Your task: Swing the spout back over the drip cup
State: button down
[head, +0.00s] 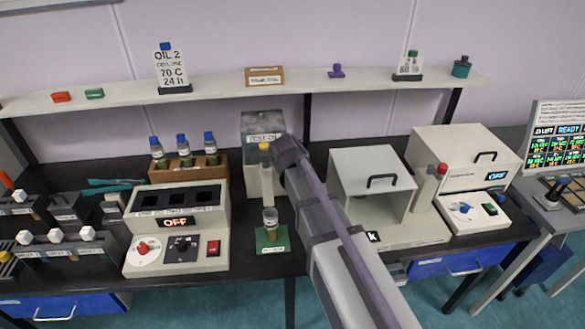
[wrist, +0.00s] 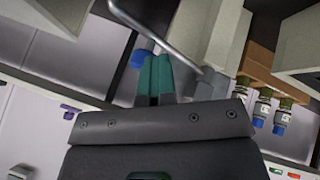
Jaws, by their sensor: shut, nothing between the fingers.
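The grey test oil dispenser (head: 262,128) stands at the back of the bench, left of my arm. A yellow-topped pale upright part (head: 265,160) is at its front. In the wrist view a bent grey metal tube (wrist: 165,38), which looks like the spout, passes close by the fingertips. My gripper (wrist: 156,75) is shut with its teal fingers together and nothing between them; I cannot tell whether it touches the tube. In the head view my dark wrist is beside the dispenser's right front. A small jar (head: 270,217) stands on a green base in front. I cannot make out the drip cup for sure.
A wooden rack (head: 212,172) of blue-capped bottles is left of the dispenser. A heater block with an OFF display (head: 177,222) stands in front of it. A white open-fronted box (head: 368,160) is close to my arm's right. A shelf (head: 220,88) runs behind.

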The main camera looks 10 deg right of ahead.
jog(key=shift+w+d, duration=0.1)
dwell(0.4)
jog(key=s+a+f+p+v, duration=0.1)
jog(key=s+p+v, duration=0.1)
jog(key=p+v, duration=0.6)
jog(key=v, duration=0.3)
jog(key=shift+s+a, duration=0.25)
jog(key=shift+s, duration=0.05)
jog(key=shift+r, duration=0.1)
jog(key=s+d+f+m+g+y+b, duration=0.1)
jog(key=s+d+f+m+g, duration=0.1)
jog(key=s, duration=0.5)
jog(key=s+d+f+m+g+y+b, duration=0.2)
jog(key=s+f+g, duration=0.2)
jog(key=s, duration=0.4)
jog(key=shift+f+g+b, duration=0.3)
jog(key=shift+f+g, duration=0.1)
jog(key=shift+f, duration=0.15)
